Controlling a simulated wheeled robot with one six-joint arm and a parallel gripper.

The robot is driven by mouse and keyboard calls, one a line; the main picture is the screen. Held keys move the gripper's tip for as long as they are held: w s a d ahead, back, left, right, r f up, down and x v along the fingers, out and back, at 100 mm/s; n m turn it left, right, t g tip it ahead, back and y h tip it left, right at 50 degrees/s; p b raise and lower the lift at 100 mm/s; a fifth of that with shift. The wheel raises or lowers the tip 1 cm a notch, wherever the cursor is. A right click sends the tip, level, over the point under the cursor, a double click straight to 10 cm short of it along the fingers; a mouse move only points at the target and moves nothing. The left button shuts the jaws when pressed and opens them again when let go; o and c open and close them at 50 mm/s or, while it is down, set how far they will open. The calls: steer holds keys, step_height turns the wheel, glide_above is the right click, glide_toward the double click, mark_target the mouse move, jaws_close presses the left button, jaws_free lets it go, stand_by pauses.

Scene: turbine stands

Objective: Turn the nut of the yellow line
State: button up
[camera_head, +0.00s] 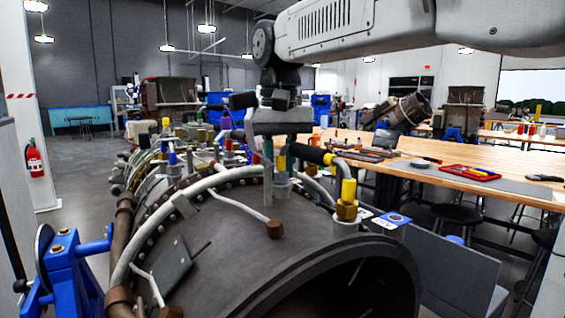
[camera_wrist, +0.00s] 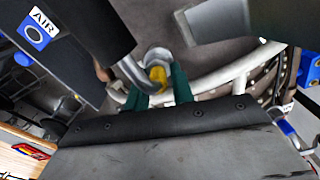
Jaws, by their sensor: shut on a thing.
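My gripper (camera_head: 280,157) points down over the top of the large grey turbine casing (camera_head: 225,245), its green fingers closed on either side of a yellow-marked fitting (camera_head: 282,164). In the wrist view the green fingertips (camera_wrist: 159,92) flank this yellow piece (camera_wrist: 158,75), which sits in a round grey metal collar. The fingers partly hide the fitting, so the nut's faces are not clear. To the right, a second yellow sleeve (camera_head: 348,189) stands upright above a brass nut (camera_head: 346,210), apart from my gripper.
A black sleeve (camera_head: 312,153) on a bent grey pipe lies close to the right of my fingers; it looms large in the wrist view (camera_wrist: 90,40). A blue AIR label (camera_wrist: 35,27) is nearby. Wooden benches (camera_head: 470,160) stand behind right. Blue-capped and other fittings crowd the left.

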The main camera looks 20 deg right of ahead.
mark_target(279, 170)
steer(key=shift+m, duration=0.5)
steer(key=o, duration=1)
steer(key=shift+r, duration=3.9)
